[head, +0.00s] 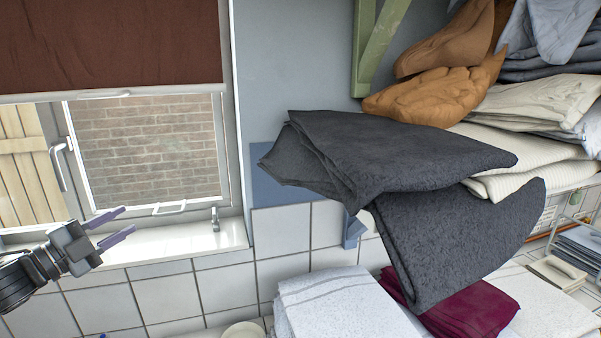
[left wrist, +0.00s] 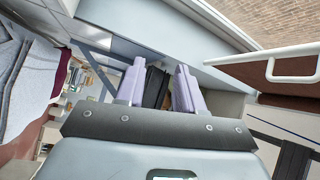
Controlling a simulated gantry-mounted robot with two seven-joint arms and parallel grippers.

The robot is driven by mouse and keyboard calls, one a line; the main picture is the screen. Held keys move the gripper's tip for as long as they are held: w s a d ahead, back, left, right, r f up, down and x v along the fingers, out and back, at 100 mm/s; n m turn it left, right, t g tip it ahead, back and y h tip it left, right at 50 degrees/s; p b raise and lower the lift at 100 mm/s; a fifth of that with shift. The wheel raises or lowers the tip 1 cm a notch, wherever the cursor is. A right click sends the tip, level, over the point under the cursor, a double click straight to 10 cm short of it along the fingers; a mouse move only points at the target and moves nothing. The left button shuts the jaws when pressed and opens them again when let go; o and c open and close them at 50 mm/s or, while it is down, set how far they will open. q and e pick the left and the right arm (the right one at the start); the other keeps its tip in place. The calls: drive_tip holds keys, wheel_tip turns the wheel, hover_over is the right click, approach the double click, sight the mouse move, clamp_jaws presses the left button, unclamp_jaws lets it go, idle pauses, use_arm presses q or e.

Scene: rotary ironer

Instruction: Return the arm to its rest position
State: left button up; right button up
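My left gripper (head: 117,224) comes in from the left in the head view, in front of the window sill. Its two purple fingers are spread apart with nothing between them. They also show in the left wrist view (left wrist: 158,88), apart and empty. The head view is tilted. My right gripper is in neither view.
A window (head: 145,150) with a brown blind (head: 110,40) and white sill (head: 180,245) is close to my left gripper. Dark grey folded cloths (head: 390,155) fill the middle. Brown cloths (head: 430,95), white folded linen (head: 335,305) and a maroon cloth (head: 475,312) lie around them.

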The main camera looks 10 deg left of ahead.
use_arm(q)
drive_tip(key=s+d+f+n+g+y, duration=0.1)
drive_tip(key=s+f+n+y, duration=0.15)
drive_tip(key=f, duration=0.65)
drive_tip(key=s+d+f+n+g+y, duration=0.2)
drive_tip(key=s+f+y, duration=0.15)
drive_tip(key=f, duration=0.65)
drive_tip(key=s+d+f+n+g+y, duration=0.15)
drive_tip(key=f+y, duration=0.25)
drive_tip(key=f, duration=0.5)
drive_tip(key=s+f+n+g+y, duration=0.2)
drive_tip(key=s+f+n+g, duration=0.15)
drive_tip(key=s+f, duration=0.8)
drive_tip(key=s+d+f+n+g+y, duration=0.2)
drive_tip(key=s+g, duration=0.3)
drive_tip(key=s, duration=0.9)
drive_tip(key=s+d+f+n+g+h, duration=0.1)
drive_tip(key=d+f+n+h, duration=0.15)
drive_tip(key=d, duration=0.55)
drive_tip(key=s+d+f+n+h, duration=0.1)
drive_tip(key=d+n+h, duration=0.3)
drive_tip(key=d, duration=0.3)
wheel_tip(320, 180, up, 13)
drive_tip(key=p, duration=1.3)
drive_tip(key=shift+d+r, duration=0.15)
drive_tip(key=shift+d, duration=0.05)
drive_tip(key=shift+y, duration=0.25)
